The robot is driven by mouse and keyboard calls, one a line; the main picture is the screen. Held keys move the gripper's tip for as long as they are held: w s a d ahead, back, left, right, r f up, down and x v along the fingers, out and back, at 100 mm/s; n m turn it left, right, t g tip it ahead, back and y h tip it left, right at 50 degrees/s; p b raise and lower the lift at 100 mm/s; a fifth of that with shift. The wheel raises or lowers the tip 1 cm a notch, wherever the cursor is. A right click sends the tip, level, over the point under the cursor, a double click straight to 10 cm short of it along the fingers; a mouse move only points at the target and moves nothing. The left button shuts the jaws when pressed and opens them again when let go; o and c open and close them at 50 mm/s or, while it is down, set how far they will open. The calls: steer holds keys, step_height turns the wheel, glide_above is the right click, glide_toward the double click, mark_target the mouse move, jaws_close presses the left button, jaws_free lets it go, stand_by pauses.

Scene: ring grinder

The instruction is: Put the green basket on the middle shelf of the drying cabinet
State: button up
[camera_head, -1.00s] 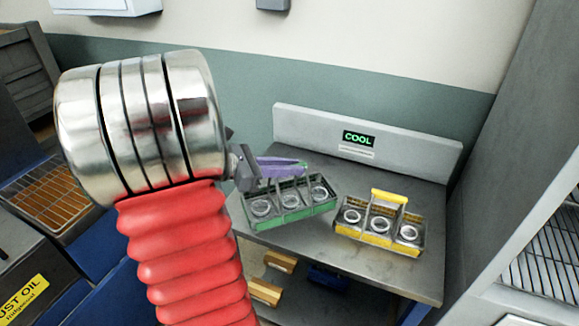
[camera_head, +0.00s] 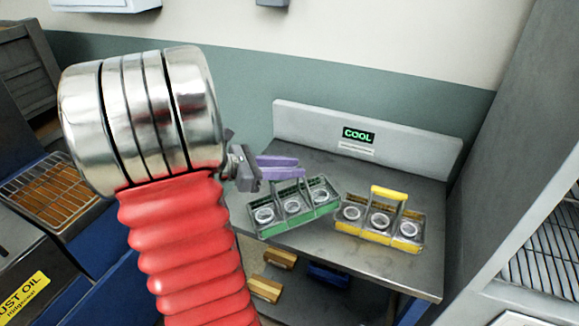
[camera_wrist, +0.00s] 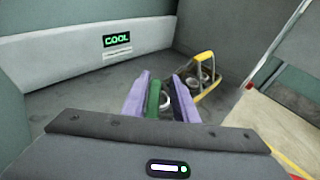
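The green basket (camera_head: 318,212) holds rings in its compartments and stands on the grey bench (camera_head: 385,268) under a COOL sign. My gripper (camera_head: 281,167) has two purple fingers above this basket. In the wrist view the fingers (camera_wrist: 160,97) stand apart on either side of the green handle (camera_wrist: 153,98). The handle lies close to the left finger, with a gap to the right finger where a ring shows. A cabinet with wire shelves (camera_head: 545,255), perhaps the drying cabinet, is at the right edge of the head view, only partly visible.
A yellow basket (camera_head: 365,240) with rings stands close to the right of the green one. Yellow and blue items (camera_head: 328,276) lie on the bench's lower shelf.

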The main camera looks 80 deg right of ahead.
steer(key=shift+o, duration=0.6)
steer(key=shift+r, duration=0.2)
steer(key=shift+r, duration=0.25)
steer(key=shift+w+r, duration=0.2)
steer(key=shift+r, duration=0.05)
steer(key=v, duration=1.1)
steer(key=shift+w+a, duration=0.2)
steer(key=shift+w, duration=0.05)
